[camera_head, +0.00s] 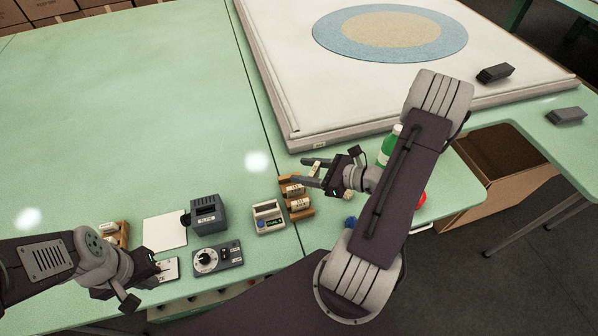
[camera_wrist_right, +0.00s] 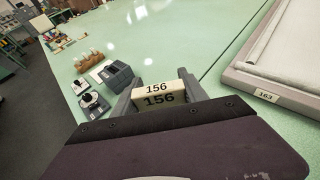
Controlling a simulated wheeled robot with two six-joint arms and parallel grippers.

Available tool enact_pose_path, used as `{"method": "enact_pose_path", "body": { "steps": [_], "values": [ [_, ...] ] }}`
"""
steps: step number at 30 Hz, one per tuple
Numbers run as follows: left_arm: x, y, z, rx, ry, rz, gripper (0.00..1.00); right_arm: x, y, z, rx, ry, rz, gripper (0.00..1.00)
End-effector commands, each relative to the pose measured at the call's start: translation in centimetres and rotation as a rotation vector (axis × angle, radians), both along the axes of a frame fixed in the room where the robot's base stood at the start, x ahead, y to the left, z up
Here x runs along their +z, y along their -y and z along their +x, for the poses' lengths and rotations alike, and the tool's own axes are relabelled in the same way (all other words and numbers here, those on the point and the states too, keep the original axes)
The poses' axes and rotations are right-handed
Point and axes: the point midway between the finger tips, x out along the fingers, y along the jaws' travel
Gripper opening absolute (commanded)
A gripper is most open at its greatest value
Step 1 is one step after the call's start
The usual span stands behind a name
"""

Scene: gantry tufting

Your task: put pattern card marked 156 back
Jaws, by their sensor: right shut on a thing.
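The pattern card marked 156 (camera_wrist_right: 160,93) is a cream block held between the fingers of my right gripper (camera_head: 312,171), which is shut on it above the green table. The card also shows small between the fingers in the head view (camera_head: 316,168). A wooden rack (camera_head: 306,212) with several cream cards stands just below and left of the right gripper in the head view, partly overlapped by it.
Left of the rack stand a small cream device (camera_head: 268,217), a dark grey box (camera_head: 207,214) and a dial control box (camera_head: 217,258). A white sheet (camera_head: 165,229) lies further left. A large framed cloth (camera_head: 290,80) fills the back right. A green bottle (camera_head: 387,148) stands behind my right arm.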

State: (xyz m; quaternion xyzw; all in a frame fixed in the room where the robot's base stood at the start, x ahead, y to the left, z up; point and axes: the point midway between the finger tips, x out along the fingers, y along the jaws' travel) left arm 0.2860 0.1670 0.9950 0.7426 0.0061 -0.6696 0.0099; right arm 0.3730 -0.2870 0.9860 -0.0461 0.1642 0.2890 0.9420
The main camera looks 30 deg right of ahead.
Motion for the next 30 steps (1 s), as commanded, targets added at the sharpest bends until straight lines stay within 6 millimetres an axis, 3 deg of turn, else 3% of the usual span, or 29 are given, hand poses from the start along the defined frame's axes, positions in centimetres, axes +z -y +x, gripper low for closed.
{"method": "enact_pose_path", "body": {
  "steps": [8,11,18,21,24,30],
  "values": [
    [0.4,0.0,0.0,0.001,0.000,0.000,0.00,0.2,1.3,-0.2,-0.045,-0.002,0.004,0.11],
    [0.4,0.0,0.0,0.001,0.000,0.000,0.00,-0.8,0.9,1.4,-0.039,-0.003,0.005,0.11],
    [0.9,0.0,0.0,0.000,0.000,0.000,0.00,-4.7,-0.1,8.0,-0.040,-0.002,0.004,0.11],
    [1.1,0.0,0.0,0.000,0.000,0.000,0.00,-5.9,-0.4,9.9,-0.042,-0.001,0.003,0.11],
    [1.1,0.0,0.0,0.000,0.000,0.000,0.00,-6.5,-0.5,11.0,-0.044,-0.001,0.003,0.11],
    [1.2,0.0,0.0,0.000,0.000,0.000,0.00,-7.6,-0.5,11.2,-0.047,-0.004,0.005,0.11]
  ]
}}
